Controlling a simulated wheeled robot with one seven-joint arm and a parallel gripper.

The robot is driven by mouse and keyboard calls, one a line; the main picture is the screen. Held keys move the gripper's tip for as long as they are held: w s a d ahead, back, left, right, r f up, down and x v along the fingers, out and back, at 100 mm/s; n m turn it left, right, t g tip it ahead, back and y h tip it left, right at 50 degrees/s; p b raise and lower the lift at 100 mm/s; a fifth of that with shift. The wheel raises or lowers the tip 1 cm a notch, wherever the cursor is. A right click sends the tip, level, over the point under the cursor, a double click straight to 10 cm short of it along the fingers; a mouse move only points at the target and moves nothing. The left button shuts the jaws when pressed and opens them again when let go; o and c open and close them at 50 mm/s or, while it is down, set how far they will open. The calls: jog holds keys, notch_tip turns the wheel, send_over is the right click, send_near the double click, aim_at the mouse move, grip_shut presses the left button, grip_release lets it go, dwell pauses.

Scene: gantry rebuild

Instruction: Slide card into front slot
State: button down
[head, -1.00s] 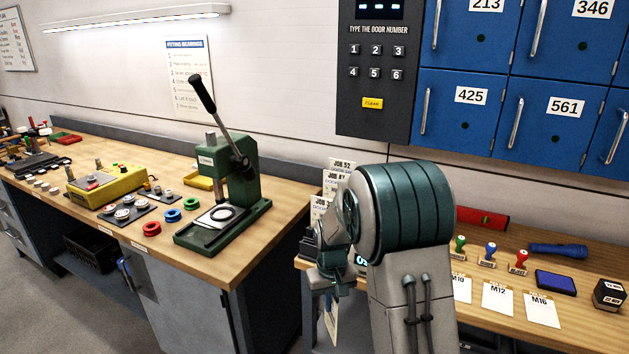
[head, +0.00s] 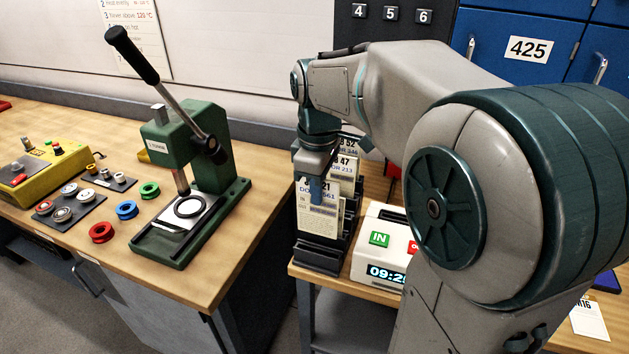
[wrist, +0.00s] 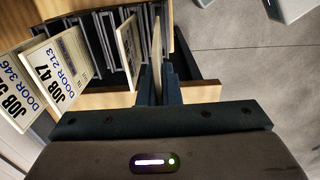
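The black card rack (head: 318,256) stands at the left end of the right bench. It also shows in the wrist view (wrist: 108,52). My gripper (head: 316,190) is over the rack's front part, shut on a pale card (head: 318,222). In the wrist view, the card (wrist: 157,38) is nearly edge-on between the dark fingers (wrist: 158,92). It looks upright at the front slot, its lower edge close to the rack; I cannot tell how deep it sits. Another card (wrist: 128,45) stands just behind, and the JOB 47 card (wrist: 58,72) farther back.
A white time clock (head: 375,258) with a green IN button stands right of the rack, partly behind my arm. A green lever press (head: 205,175) stands on the left bench. A gap separates the two benches. Blue lockers (head: 530,45) are on the wall.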

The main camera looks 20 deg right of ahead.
aim_at(318, 219)
jog(key=shift+f+b, duration=3.1)
jog(key=shift+f, duration=0.85)
jog(key=c, duration=1.6)
grip_release()
jog(key=shift+o, duration=0.2)
jog(key=shift+r, duration=0.1)
notch_tip(318, 219, up, 14)
jog(key=shift+f+p, duration=0.2)
jog(key=shift+p, duration=0.3)
jog(key=s+f+m+t, duration=0.2)
jog(key=s+f+m, duration=0.9)
jog(key=s+f, duration=0.3)
notch_tip(318, 219, down, 4)
jog(key=shift+r+t, duration=0.25)
jog(key=shift+t, duration=0.15)
